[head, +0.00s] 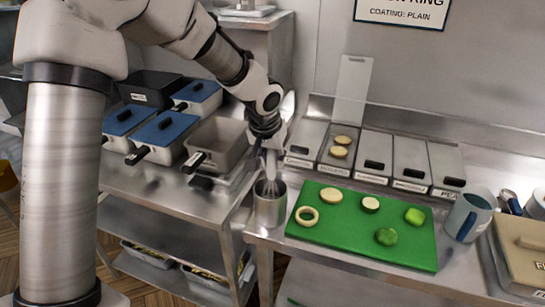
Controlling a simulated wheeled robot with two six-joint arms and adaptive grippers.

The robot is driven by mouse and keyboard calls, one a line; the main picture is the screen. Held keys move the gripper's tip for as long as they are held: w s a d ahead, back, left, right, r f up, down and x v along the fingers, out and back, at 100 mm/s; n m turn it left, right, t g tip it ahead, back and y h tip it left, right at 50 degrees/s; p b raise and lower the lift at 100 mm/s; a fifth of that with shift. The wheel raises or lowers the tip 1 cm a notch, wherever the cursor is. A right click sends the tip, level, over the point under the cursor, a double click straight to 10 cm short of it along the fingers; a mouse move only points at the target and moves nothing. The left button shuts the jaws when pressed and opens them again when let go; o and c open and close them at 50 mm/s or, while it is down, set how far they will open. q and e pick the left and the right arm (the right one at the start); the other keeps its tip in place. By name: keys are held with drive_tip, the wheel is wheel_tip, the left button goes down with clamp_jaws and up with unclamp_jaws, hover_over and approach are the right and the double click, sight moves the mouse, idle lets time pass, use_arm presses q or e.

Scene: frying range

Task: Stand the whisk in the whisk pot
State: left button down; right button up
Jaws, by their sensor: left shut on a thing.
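My left gripper (269,146) reaches in from the upper left and points down above the whisk pot. It is shut on the whisk (270,186), whose pale handle runs down from the fingers. The whisk is close to upright, and its wire end shows at the mouth of the pot. The whisk pot (270,211) is a metal cylinder at the left end of the counter, beside the green board. The pot's front wall hides its inside, so I cannot tell whether the whisk touches the bottom. My right gripper is not in view.
A green cutting board (345,246) with several vegetable pieces lies right of the pot. Lidded metal bins (375,152) line the back, one lid raised. A blue-grey jug (469,216) stands at right. Fryer baskets and blue-lidded pans (160,128) fill the left table.

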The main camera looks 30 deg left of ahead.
use_arm(q)
drive_tip(key=c, duration=0.8)
unclamp_jaws()
drive_tip(key=shift+c, duration=0.2)
drive_tip(key=v, duration=1.2)
drive_tip(key=shift+w, duration=0.1)
